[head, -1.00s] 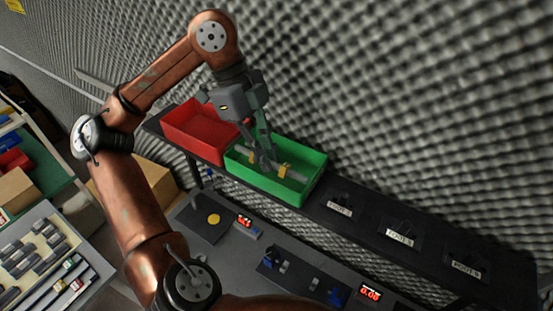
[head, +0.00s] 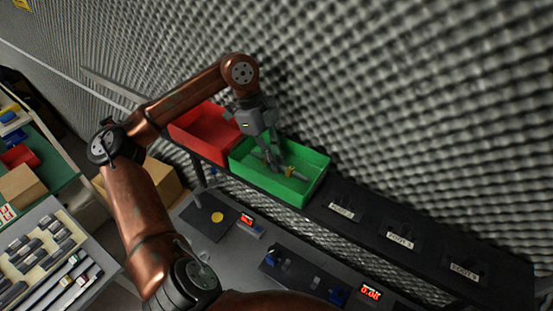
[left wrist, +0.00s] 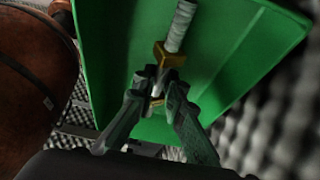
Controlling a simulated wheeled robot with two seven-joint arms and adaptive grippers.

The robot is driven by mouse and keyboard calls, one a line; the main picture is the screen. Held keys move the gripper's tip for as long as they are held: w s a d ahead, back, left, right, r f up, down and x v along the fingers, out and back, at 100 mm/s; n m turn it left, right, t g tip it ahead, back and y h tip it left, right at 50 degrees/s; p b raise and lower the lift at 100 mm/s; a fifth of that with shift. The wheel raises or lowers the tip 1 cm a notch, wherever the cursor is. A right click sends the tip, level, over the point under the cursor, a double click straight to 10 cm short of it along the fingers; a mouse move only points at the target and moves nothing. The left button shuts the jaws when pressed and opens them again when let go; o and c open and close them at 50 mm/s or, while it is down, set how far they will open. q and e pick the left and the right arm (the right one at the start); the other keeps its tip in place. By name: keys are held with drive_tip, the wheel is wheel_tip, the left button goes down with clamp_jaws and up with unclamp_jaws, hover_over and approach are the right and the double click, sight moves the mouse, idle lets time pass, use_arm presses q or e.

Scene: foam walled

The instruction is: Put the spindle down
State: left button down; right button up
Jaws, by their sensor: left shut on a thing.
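The spindle (head: 290,172) is a grey ribbed rod with brass-coloured collars. My left gripper (head: 274,161) points down into the green bin (head: 307,192) and is shut on the spindle. In the left wrist view the rod (left wrist: 180,30) runs away from the fingers over the green floor, with one brass collar just beyond the fingertips (left wrist: 157,88) and another brass part between them. I cannot tell whether the spindle touches the bin floor. My right gripper is not in view.
A red bin (head: 205,137) stands left of the green one on the dark shelf. Labelled stands (head: 342,212) line the shelf to the right. Foam wall lies behind. A bench below holds a plate with a yellow disc (head: 217,217) and red digital displays (head: 370,293).

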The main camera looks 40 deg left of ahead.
use_arm(q)
drive_tip(key=shift+w+f, duration=0.1)
drive_tip(key=c, duration=2)
unclamp_jaws()
drive_tip(key=v, duration=1.2)
